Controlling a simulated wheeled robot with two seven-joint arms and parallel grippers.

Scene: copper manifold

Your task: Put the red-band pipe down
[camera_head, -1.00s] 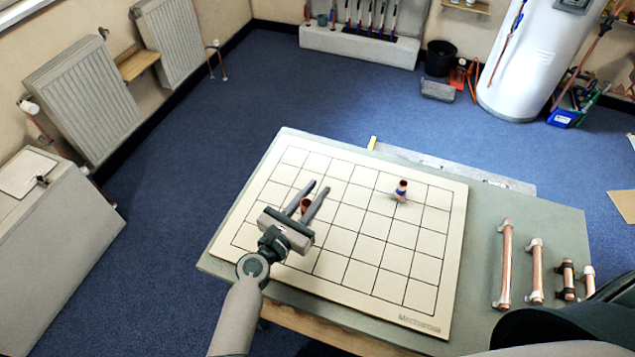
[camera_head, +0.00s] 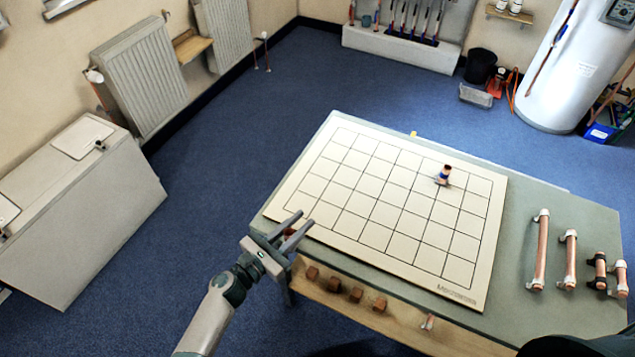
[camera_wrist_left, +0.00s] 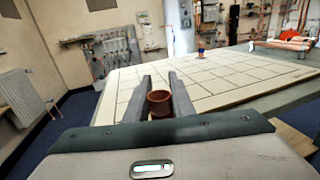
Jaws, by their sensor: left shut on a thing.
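My left gripper (camera_head: 305,218) is at the near left corner of the gridded white board (camera_head: 465,292). It is shut on a short copper pipe, whose open reddish-brown end (camera_wrist_left: 160,104) shows between the fingers in the left wrist view. In the head view only a bit of this pipe (camera_head: 289,232) shows between the fingers. Its band is hidden, and I cannot tell how high it is above the board. A blue-band pipe piece (camera_head: 443,176) stands upright on the far right part of the board. My right gripper is out of view.
The board lies on a grey-green bench (camera_head: 540,200). Several copper pipes with end clips, such as the longest one (camera_head: 540,250), lie at the bench's right. Wooden blocks (camera_head: 334,285) sit on a shelf below the near edge. Most board squares are clear.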

